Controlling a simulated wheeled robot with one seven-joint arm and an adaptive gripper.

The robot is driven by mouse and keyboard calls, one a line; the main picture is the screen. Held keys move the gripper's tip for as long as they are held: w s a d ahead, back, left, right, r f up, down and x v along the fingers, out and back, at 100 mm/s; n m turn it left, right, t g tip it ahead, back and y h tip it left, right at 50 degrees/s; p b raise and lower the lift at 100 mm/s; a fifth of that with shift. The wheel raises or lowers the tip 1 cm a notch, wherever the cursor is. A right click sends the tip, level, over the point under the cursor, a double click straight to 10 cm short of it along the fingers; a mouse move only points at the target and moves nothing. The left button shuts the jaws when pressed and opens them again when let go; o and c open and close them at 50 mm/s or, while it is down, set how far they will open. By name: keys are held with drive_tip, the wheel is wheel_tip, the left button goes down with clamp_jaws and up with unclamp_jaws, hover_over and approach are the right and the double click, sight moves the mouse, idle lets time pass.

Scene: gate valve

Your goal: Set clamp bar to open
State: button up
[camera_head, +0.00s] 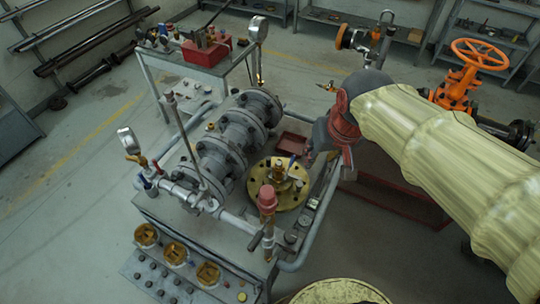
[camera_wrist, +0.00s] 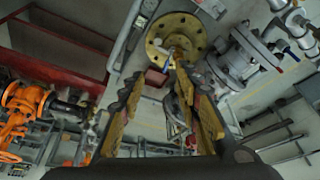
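I cannot tell for certain which part is the clamp bar. A long thin grey bar (camera_head: 186,140) rises, tilted, from the pipework at the left of the test bench. A brass flange (camera_head: 281,190) with a raised centre fitting lies on the bench right of the grey flanged valve body (camera_head: 238,135). The flange also shows at the top of the wrist view (camera_wrist: 177,38). My gripper (camera_wrist: 160,78) is open, its two fingers apart below the flange's centre fitting in that view. I see nothing held. In the head view my arm mostly hides the gripper, close to the flange's upper right.
A pressure gauge (camera_head: 128,140) and a reddish-capped upright fitting (camera_head: 267,198) stand on the bench. A tubular rail (camera_head: 322,215) runs along its right side. An orange handwheel valve (camera_head: 478,55) stands behind my arm. Open floor (camera_head: 60,215) lies left.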

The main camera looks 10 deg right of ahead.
drive_tip(key=w+a+f+g+p, duration=0.1)
drive_tip(key=w+a+f+p, duration=0.1)
drive_tip(key=w, duration=0.5)
drive_tip(key=g+p, duration=0.3)
drive_tip(key=p, duration=0.1)
hover_over(268, 158)
wheel_tip(268, 158, down, 19)
drive_tip(key=shift+r, duration=0.1)
drive_tip(key=shift+f, duration=4.05)
drive_tip(key=shift+c, duration=0.7)
clamp_jaws()
